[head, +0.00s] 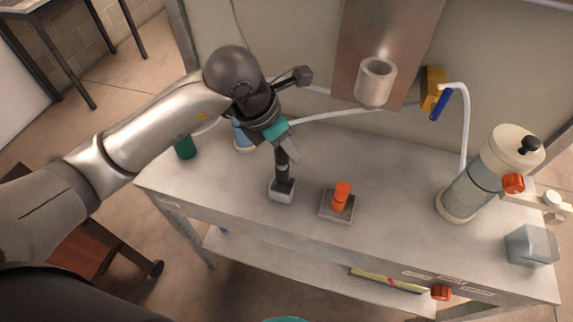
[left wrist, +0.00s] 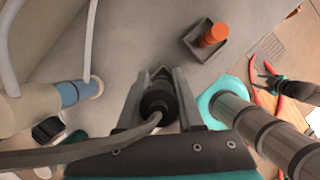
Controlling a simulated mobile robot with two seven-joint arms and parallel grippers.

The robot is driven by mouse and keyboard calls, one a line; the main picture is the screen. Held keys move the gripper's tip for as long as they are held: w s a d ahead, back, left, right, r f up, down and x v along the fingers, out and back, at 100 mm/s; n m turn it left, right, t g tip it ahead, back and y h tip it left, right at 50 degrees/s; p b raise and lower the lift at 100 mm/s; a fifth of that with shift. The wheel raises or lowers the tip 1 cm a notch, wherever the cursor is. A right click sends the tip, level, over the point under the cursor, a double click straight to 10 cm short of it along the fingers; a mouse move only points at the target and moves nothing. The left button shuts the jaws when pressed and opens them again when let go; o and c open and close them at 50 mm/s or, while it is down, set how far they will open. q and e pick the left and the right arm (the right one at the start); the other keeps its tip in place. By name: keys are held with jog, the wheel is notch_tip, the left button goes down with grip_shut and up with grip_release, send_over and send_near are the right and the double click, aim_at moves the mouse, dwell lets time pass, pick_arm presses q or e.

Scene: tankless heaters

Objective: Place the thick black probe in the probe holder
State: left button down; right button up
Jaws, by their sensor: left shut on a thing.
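My left gripper (head: 286,150) is shut on the thick black probe (head: 282,170), which stands nearly upright over the workbench. In the left wrist view the probe (left wrist: 158,103) sits between the two fingers, with a grey cable running from it. The probe's lower end meets a small light grey block (head: 281,191), which looks like its holder. I cannot tell how deep the end sits in it. To the right, an orange piece (head: 342,192) stands in a square grey holder (head: 326,213). My right gripper is not seen.
A pale cup (head: 376,82) hangs on the copper-coloured wall panel. A tall cylinder with a black knob (head: 466,192) and a grey box (head: 531,246) stand at the right. A blue and white cylinder (head: 242,136) and a green object (head: 186,148) stand at the left.

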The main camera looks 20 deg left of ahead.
aim_at(287, 164)
pick_arm(q)
jog(key=shift+f+b, duration=0.4)
jog(key=shift+f, duration=2.45)
jog(key=shift+f, duration=0.1)
jog(key=c, duration=1)
grip_release()
jog(key=shift+f, duration=0.1)
jog(key=o, duration=0.5)
jog(key=shift+c, duration=0.2)
jog(key=shift+r, duration=0.2)
jog(key=p+v, duration=0.2)
jog(key=v, duration=1)
